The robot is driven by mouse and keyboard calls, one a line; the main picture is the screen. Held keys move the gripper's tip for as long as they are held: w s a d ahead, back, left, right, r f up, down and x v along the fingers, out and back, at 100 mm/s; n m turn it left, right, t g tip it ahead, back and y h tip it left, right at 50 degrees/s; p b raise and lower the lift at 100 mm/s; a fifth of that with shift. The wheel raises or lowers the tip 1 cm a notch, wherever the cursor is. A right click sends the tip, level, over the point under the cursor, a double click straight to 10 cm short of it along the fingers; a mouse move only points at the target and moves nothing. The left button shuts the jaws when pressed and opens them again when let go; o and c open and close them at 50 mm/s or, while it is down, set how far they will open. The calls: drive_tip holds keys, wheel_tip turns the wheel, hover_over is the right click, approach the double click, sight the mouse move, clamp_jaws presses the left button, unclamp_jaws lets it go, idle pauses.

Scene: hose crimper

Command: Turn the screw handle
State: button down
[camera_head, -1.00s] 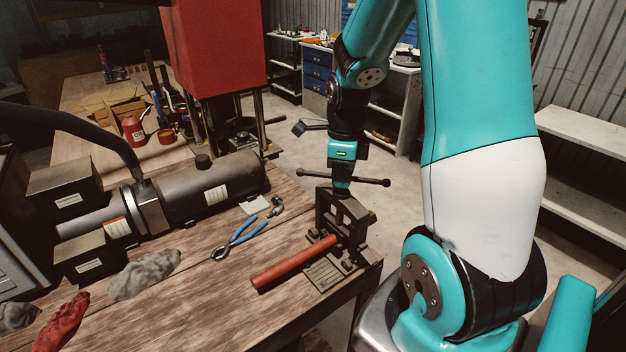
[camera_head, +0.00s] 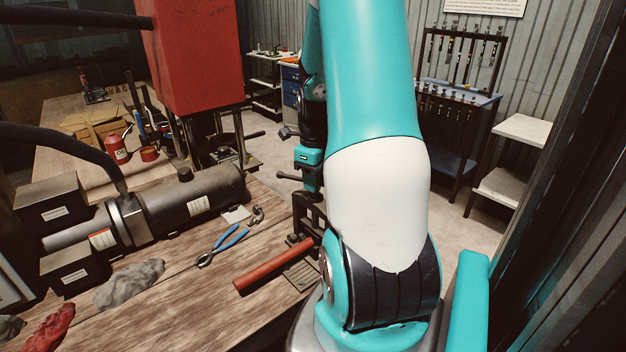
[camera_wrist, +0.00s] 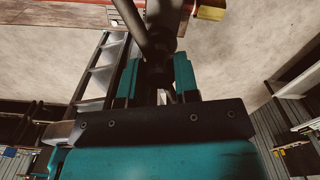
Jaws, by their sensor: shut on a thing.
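The hose crimper (camera_head: 300,210) is a dark metal press frame at the right edge of the wooden bench. Its screw handle (camera_head: 287,177) is a dark crossbar with a knobbed end above the frame; my arm hides its right side. A red hose (camera_head: 272,267) lies with one end at the crimper. My gripper (camera_head: 312,186) points down over the handle's middle, partly hidden by my arm. In the wrist view, my gripper (camera_wrist: 157,78) has its two teal fingers on either side of the screw's dark centre, shut on it. The handle bar (camera_wrist: 130,18) sticks out toward the top left.
Blue-handled pliers (camera_head: 222,246), a grey rag (camera_head: 128,285) and a large dark cylinder (camera_head: 185,195) lie on the bench left of the crimper. A red machine (camera_head: 195,55) stands behind. Shelves (camera_head: 515,165) stand at the right, with open floor before them.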

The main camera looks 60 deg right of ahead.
idle(0.8)
drive_tip(key=c, duration=0.9)
unclamp_jaws()
drive_tip(key=shift+w, duration=0.1)
drive_tip(key=shift+o, duration=0.2)
drive_tip(key=shift+r, duration=0.1)
wheel_tip(320, 180, up, 17)
drive_tip(key=b, duration=0.3)
drive_tip(key=shift+r, duration=0.15)
drive_tip(key=shift+c, duration=0.2)
